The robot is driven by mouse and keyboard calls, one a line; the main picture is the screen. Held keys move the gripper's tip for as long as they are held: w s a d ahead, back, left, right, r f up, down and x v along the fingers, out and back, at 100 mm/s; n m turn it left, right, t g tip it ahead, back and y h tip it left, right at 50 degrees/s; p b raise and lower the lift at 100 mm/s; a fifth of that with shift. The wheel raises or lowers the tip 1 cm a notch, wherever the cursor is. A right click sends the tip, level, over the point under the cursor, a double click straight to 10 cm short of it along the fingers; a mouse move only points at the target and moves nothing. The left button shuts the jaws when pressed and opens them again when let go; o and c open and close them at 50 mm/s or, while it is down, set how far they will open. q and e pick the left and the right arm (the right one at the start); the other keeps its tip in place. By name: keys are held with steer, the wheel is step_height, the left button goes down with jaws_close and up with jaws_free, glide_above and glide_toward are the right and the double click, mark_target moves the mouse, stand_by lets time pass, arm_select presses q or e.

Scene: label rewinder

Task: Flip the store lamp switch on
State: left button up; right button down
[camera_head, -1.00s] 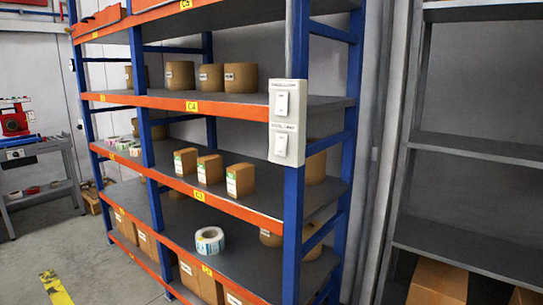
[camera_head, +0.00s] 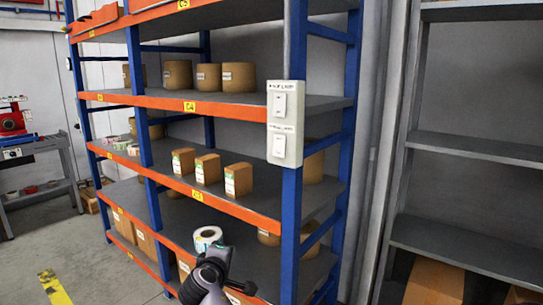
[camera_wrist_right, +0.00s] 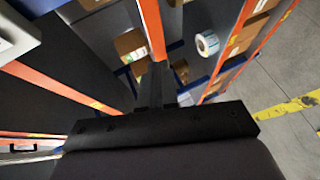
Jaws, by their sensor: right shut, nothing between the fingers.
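A white switch plate (camera_head: 285,124) is fixed to the blue front post of the shelving in the head view. It carries an upper rocker switch (camera_head: 281,104) and a lower rocker switch (camera_head: 280,147), each under a small label too blurred to read surely. I cannot tell the on or off position of either rocker. My right gripper (camera_wrist_right: 156,85) is shut and empty in the right wrist view, above the shelving. A grey and black part of my arm shows at the bottom of the head view, below and left of the plate, clear of it. My left gripper is not in view.
Orange-edged shelves hold brown rolls (camera_head: 208,77) and small boxes (camera_head: 208,169). A label roll (camera_head: 207,238) lies on a lower shelf and also shows in the right wrist view (camera_wrist_right: 208,43). Grey shelving (camera_head: 470,149) stands at right. The floor at left is mostly open.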

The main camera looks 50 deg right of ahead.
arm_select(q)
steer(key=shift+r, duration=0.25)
arm_select(e)
steer(key=d+r+m+g+h, duration=0.1)
steer(key=r+m+g+h, duration=0.1)
steer(key=r, duration=0.9)
steer(key=d+r+m+g+h, duration=0.2)
steer(key=r+g+h, duration=0.1)
steer(key=r, duration=0.9)
steer(key=shift+s+d+g, duration=0.2)
steer(key=shift+s+g, duration=0.15)
steer(key=shift+g, duration=0.55)
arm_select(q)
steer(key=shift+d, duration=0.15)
